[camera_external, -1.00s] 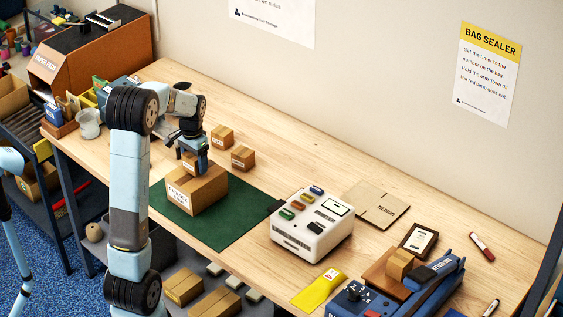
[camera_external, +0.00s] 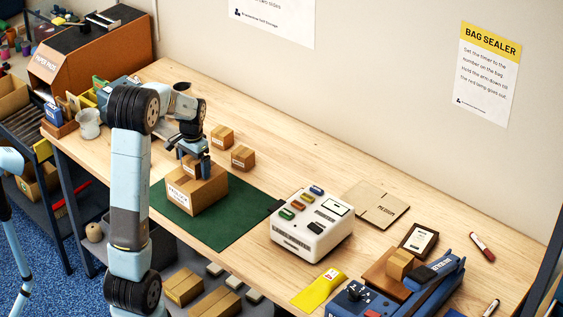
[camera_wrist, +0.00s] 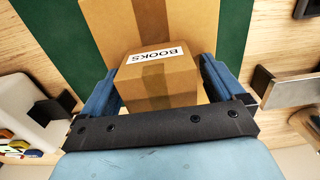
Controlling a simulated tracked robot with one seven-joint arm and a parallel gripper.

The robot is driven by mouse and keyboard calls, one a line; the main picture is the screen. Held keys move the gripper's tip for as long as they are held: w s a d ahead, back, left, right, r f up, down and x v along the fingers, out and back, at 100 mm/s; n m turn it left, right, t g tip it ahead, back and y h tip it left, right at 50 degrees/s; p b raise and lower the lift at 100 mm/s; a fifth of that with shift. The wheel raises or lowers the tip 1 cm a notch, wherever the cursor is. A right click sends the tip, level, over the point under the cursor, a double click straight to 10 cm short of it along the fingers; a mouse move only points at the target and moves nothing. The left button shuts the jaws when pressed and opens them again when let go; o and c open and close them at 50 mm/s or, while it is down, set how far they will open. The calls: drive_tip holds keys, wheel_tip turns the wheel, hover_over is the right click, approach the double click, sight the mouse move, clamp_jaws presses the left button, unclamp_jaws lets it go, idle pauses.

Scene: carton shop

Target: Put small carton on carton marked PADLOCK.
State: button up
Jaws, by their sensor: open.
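The large carton (camera_external: 197,194) stands on the green mat; its front label appears to read PADLOCK. The small carton (camera_wrist: 158,84), labelled BOOKS, rests on top of the large carton, whose top also fills the upper part of the wrist view (camera_wrist: 160,22). My gripper (camera_external: 194,160) is over the large carton with its fingers pointing down. In the wrist view its blue fingers stand on either side of the small carton, with a narrow gap visible at the left. In the external view the small carton is partly hidden by the fingers.
Two other small cartons, one behind (camera_external: 222,137) and one nearer (camera_external: 243,159), stand on the table beyond the mat. A white machine (camera_external: 312,225) stands right of the green mat (camera_external: 236,222).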

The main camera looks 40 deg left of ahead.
wheel_tip(320, 180, up, 12)
drive_tip(key=shift+d+r, duration=0.1)
idle(0.5)
drive_tip(key=s+d+r+t, duration=0.2)
drive_tip(key=s+d+r, duration=0.35)
drive_tip(key=d, duration=0.35)
drive_tip(key=s+d+f+t, duration=0.1)
drive_tip(key=s+d, duration=0.6)
drive_tip(key=s, duration=0.2)
drive_tip(key=s+d+f+t, duration=0.1)
drive_tip(key=s+d+t, duration=0.1)
drive_tip(key=s+d, duration=0.5)
drive_tip(key=s, duration=0.3)
drive_tip(key=shift+s+d+t, duration=0.25)
drive_tip(key=shift+d+t, duration=0.05)
drive_tip(key=shift+d, duration=0.1)
